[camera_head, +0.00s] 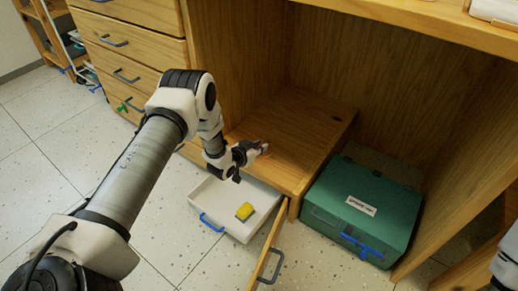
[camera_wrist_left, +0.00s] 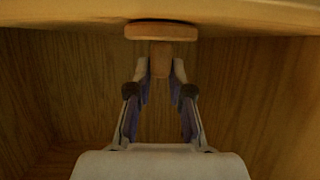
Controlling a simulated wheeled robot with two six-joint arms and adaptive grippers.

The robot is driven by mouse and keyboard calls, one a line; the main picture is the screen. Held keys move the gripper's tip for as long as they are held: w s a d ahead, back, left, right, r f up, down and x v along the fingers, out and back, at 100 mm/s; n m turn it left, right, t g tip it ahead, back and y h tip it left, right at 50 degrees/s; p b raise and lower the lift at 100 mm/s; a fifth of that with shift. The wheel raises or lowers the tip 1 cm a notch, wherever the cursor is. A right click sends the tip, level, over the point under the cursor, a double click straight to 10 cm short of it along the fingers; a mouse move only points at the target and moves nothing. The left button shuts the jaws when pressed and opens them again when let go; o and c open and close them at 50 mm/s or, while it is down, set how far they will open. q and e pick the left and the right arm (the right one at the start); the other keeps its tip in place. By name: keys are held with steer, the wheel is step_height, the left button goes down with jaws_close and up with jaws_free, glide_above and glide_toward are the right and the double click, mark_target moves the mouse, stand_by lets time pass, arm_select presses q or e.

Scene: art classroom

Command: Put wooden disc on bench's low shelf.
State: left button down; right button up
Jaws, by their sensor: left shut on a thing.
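My left gripper (camera_head: 258,150) is shut on a small pale wooden piece (camera_wrist_left: 160,60), which I take to be the wooden disc. In the left wrist view the piece sits between the fingertips, with a wider rounded wooden bar (camera_wrist_left: 160,32) at its far end. In the head view the gripper and a sliver of the disc (camera_head: 264,149) appear over the front left part of the bench's low shelf (camera_head: 305,120). I cannot tell whether the disc touches the shelf. My right gripper is out of view; only a bit of that arm shows at the lower right.
A labelled green box (camera_head: 365,205) is at the right. The bench top (camera_head: 420,15) overhangs the bay. The shelf's surface looks clear.

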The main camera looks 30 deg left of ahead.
arm_select(q)
steer(key=shift+f, duration=0.15)
steer(key=c, duration=1.1)
jaws_free()
steer(key=shift+o, duration=0.2)
steer(key=shift+s+r+p, duration=0.2)
steer(key=shift+r+p, duration=0.1)
steer(key=shift+r, duration=0.05)
steer(key=p+v, duration=0.6)
steer(key=v, duration=0.5)
steer(key=s+d+f+n+g, duration=0.1)
steer(key=s+d+f+g, duration=0.25)
steer(key=s, duration=0.45)
steer(key=s+d+f+g, duration=0.3)
steer(key=s+d+g, duration=0.15)
steer(key=s, duration=0.45)
steer(key=s+d+r+n+g+y, duration=0.1)
steer(key=s+g, duration=0.4)
steer(key=s, duration=1.1)
steer(key=shift+d+r+y, duration=0.3)
steer(key=shift+d+r, duration=0.15)
steer(key=shift+d, duration=0.15)
